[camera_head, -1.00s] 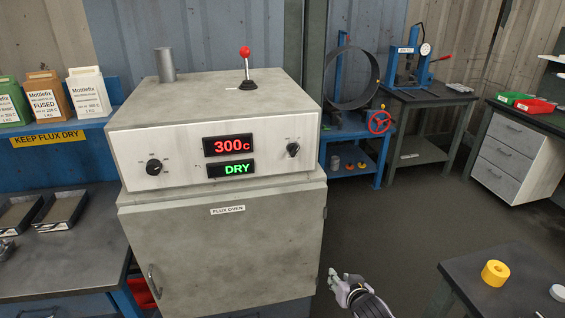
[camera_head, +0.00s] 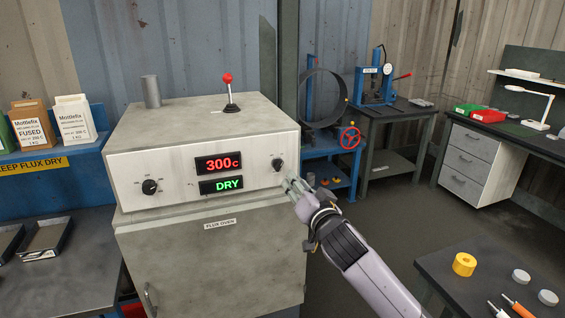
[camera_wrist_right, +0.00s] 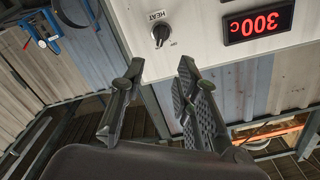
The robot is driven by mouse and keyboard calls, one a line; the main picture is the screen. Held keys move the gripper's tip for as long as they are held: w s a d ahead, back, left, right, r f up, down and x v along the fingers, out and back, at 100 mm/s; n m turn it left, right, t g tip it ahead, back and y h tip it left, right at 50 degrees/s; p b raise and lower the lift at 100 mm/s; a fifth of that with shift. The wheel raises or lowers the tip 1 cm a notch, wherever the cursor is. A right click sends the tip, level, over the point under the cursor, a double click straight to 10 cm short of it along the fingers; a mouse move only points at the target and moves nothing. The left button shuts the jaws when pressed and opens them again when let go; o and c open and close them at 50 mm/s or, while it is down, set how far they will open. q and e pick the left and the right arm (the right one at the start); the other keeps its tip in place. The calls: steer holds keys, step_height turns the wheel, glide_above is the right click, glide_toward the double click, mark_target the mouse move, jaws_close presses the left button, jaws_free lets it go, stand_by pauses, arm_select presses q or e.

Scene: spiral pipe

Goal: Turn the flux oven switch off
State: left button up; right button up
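The flux oven (camera_head: 205,240) is a grey-white cabinet whose front panel shows a red 300c display (camera_head: 217,163) and a green DRY display (camera_head: 221,185). A black knob (camera_head: 278,165) sits on the right of the panel. In the right wrist view this knob (camera_wrist_right: 161,33) has a HEAT label and a pointer. Another knob (camera_head: 149,187) is at the panel's left. My right gripper (camera_head: 289,185) is just below and in front of the right knob, apart from it. In the right wrist view its fingers (camera_wrist_right: 160,66) are open and empty. My left gripper is out of view.
A red-topped lever (camera_head: 229,92) and a metal cylinder (camera_head: 151,91) stand on the oven top. A table with a yellow roll (camera_head: 464,264) is at the lower right. Flux boxes (camera_head: 74,121) stand on the left shelf.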

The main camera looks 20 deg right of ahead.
mark_target(282, 164)
steer(key=w+p, duration=0.1)
steer(key=w, duration=0.3)
steer(key=w+p, duration=0.1)
steer(key=w, duration=0.4)
steer(key=shift+w+a+r, duration=0.1)
steer(key=shift+w+a, duration=0.05)
steer(key=shift+a, duration=0.05)
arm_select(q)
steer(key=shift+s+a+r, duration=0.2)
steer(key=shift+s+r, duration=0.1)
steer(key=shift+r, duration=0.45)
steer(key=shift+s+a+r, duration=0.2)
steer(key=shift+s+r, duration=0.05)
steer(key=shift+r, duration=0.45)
arm_select(e)
steer(key=shift+w, duration=1.05)
steer(key=shift+c, duration=0.4)
jaws_close()
